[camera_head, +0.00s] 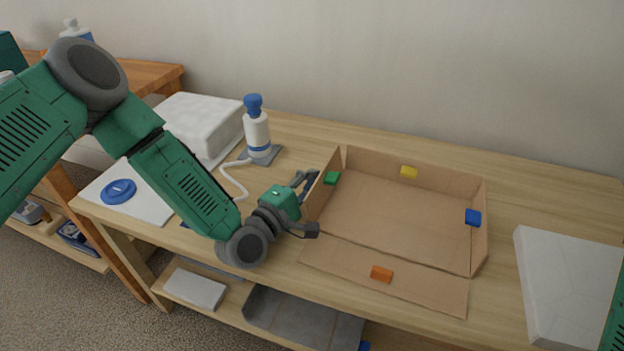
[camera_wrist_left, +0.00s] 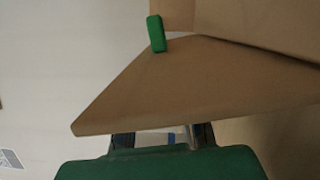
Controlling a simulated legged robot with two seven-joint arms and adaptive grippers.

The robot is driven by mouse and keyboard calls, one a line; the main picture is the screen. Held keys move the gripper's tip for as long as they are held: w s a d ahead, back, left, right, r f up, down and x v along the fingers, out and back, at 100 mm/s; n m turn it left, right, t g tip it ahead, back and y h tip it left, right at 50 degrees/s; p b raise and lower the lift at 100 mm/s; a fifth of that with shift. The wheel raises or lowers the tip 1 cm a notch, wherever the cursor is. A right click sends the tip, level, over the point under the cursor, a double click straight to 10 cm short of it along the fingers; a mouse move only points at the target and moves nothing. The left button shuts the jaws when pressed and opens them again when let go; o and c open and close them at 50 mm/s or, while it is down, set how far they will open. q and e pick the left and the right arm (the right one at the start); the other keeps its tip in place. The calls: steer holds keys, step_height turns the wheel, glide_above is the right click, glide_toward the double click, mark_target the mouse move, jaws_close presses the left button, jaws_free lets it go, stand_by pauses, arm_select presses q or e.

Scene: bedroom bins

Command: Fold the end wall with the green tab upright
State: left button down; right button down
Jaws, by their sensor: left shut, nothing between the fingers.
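The open cardboard box (camera_head: 385,215) lies on the table. Its left end wall (camera_head: 322,191) with the green tab (camera_head: 331,178) stands up, roughly upright; a slight tilt is hard to judge. In the left wrist view this wall (camera_wrist_left: 190,85) and green tab (camera_wrist_left: 155,33) fill the middle. My left gripper (camera_head: 306,182) is shut and empty at the outer side of this wall, close to or touching it. Its fingertips are partly hidden by the wall. My right gripper is out of view.
The walls with the yellow tab (camera_head: 409,172) and blue tab (camera_head: 473,217) stand up. The front wall with the orange tab (camera_head: 381,274) lies flat outward. A pump bottle (camera_head: 257,132) stands behind my arm; a white box (camera_head: 568,285) lies at right.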

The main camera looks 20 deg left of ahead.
arm_select(q)
steer(key=shift+d+r, duration=0.1)
steer(key=shift+d, duration=0.05)
steer(key=shift+d+r+m+p, duration=0.3)
steer(key=shift+m+p, duration=0.2)
steer(key=shift+p, duration=0.25)
steer(key=shift+s+d, duration=0.1)
steer(key=shift+d, duration=0.2)
steer(key=shift+f, duration=0.1)
